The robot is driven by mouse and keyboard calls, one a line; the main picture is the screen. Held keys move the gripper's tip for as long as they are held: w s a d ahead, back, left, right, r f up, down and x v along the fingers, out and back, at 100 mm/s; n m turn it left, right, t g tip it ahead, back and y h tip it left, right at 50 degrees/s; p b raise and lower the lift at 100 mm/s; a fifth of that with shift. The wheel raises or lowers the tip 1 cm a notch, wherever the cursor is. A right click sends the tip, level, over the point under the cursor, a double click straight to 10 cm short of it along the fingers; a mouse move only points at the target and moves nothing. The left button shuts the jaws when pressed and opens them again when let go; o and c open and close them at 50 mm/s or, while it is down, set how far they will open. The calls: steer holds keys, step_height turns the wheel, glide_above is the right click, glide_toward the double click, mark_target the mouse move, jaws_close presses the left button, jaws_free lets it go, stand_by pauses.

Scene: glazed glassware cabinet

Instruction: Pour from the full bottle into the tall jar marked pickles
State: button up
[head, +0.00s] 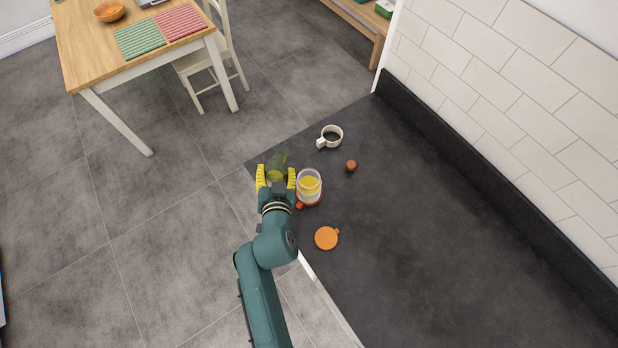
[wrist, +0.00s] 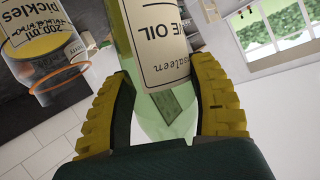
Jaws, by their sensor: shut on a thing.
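My gripper (head: 276,181) is shut on a green glass bottle (head: 278,163), beside the counter's front edge. In the wrist view the bottle (wrist: 113,22) stands between the yellow fingers (wrist: 165,95), its pale label reading "…VE OIL". Its mouth and fill level cannot be made out. The pickles jar (head: 309,196) is clear, open on top and holds something yellow. It stands on the counter just right of my gripper, apart from the bottle. In the wrist view the jar (wrist: 42,68) is at upper left, its label reading "PICKLES", with an orange ring around it.
An orange lid (head: 326,238) lies on the dark counter (head: 430,240) in front of the jar. A brown stopper (head: 351,165) and a white mug (head: 332,135) with dark contents are behind it. The counter's right side is clear. A wooden table (head: 90,45) and chair (head: 205,65) stand farther off.

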mark_target(274, 169)
steer(key=shift+f+n+h+b, duration=0.3)
steer(key=shift+n+h+b, duration=0.1)
steer(key=shift+n+b, duration=0.35)
steer(key=shift+d+r+n+h, duration=0.1)
steer(key=shift+r+n+h, duration=0.15)
steer(key=shift+h, duration=0.05)
step_height(274, 169, up, 5)
steer(key=p, duration=0.3)
steer(key=shift+p, duration=0.35)
steer(key=shift+f, duration=0.1)
